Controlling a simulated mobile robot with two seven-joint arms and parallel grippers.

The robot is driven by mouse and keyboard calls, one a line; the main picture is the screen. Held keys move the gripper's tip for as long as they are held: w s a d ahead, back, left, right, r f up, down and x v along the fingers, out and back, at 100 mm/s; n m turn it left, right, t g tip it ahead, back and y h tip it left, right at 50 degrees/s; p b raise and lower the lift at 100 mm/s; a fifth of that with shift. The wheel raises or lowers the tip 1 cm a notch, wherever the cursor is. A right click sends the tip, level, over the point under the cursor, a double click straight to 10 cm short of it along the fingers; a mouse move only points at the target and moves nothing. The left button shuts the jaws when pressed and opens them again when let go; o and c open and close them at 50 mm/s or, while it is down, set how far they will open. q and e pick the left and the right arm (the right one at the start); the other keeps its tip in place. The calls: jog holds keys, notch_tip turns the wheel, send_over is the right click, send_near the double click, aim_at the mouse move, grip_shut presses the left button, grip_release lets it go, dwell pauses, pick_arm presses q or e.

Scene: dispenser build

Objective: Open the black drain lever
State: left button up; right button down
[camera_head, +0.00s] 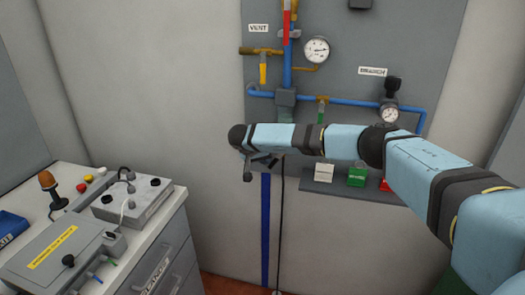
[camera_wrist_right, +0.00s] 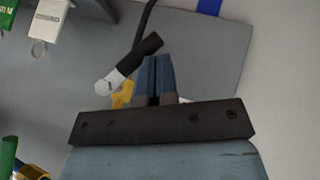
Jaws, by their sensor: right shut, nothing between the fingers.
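My right gripper (camera_head: 263,161) is in front of the wall panel, below the blue pipe. In the right wrist view its two blue-grey fingers (camera_wrist_right: 153,75) are together with nothing between them. The black drain lever (camera_wrist_right: 145,55) appears to be the black-sleeved handle with a pale metal end just beside and above the fingertips. It lies slanted, close to the fingertips; I cannot tell whether they touch. A yellow brass part (camera_wrist_right: 124,93) shows partly behind it. In the head view my right arm hides the lever. My left gripper is not in view.
The grey panel (camera_head: 340,75) carries blue pipes, gauges (camera_head: 316,50) and a yellow-handled valve (camera_head: 263,72). A black cable (camera_head: 281,225) hangs below my arm. A small shelf (camera_head: 310,187) holds tagged blocks. A white bench (camera_head: 160,212) with devices stands at left.

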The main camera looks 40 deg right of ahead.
aim_at(271, 166)
jog(key=shift+s+d+f+g+h+p, duration=0.25)
jog(key=shift+s+d+f+h+p, duration=0.05)
jog(key=shift+f+p, duration=0.2)
jog(key=shift+s+d+f+g+h+p, duration=0.25)
jog(key=shift+s+f+h+p, duration=0.1)
jog(key=shift+f, duration=0.15)
jog(key=shift+s+d+f, duration=0.15)
jog(key=shift+d+f, duration=0.05)
jog(key=shift+f, duration=0.15)
jog(key=shift+s+f+p, duration=0.1)
jog(key=shift+p, duration=0.2)
